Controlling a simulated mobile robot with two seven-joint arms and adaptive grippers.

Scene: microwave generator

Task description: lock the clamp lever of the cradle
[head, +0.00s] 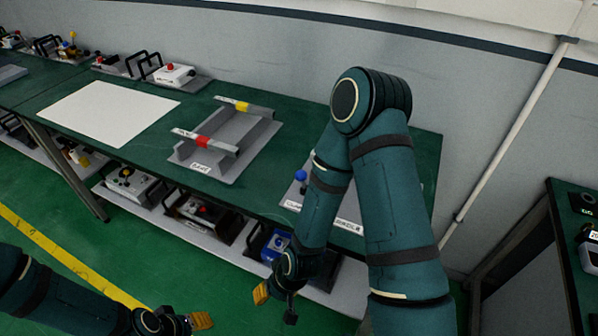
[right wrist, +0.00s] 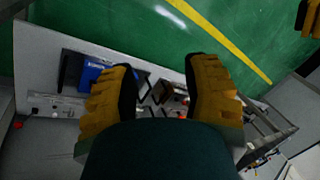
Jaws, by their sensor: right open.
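A grey plate with a blue-knobbed lever (head: 301,176) is at the right of the green bench, mostly hidden behind my right arm. Its front label (head: 348,226) is too small to read surely. A grey trough-like fixture (head: 240,150) with red and yellow clips sits left of it; I cannot tell which of the two is the cradle. My right gripper (head: 276,300) is open and empty in front of the bench, below its top; its spread yellow fingers show in the right wrist view (right wrist: 163,95). My left gripper (head: 178,322) is low at the bottom edge, its jaw opening unclear.
The green bench top (head: 270,195) has a white sheet (head: 103,112) and a red-button box (head: 174,74) at the back left. The lower shelf (head: 225,248) holds several devices, including a blue one (head: 276,242). Another bench (head: 575,255) stands right. Green floor lies in front.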

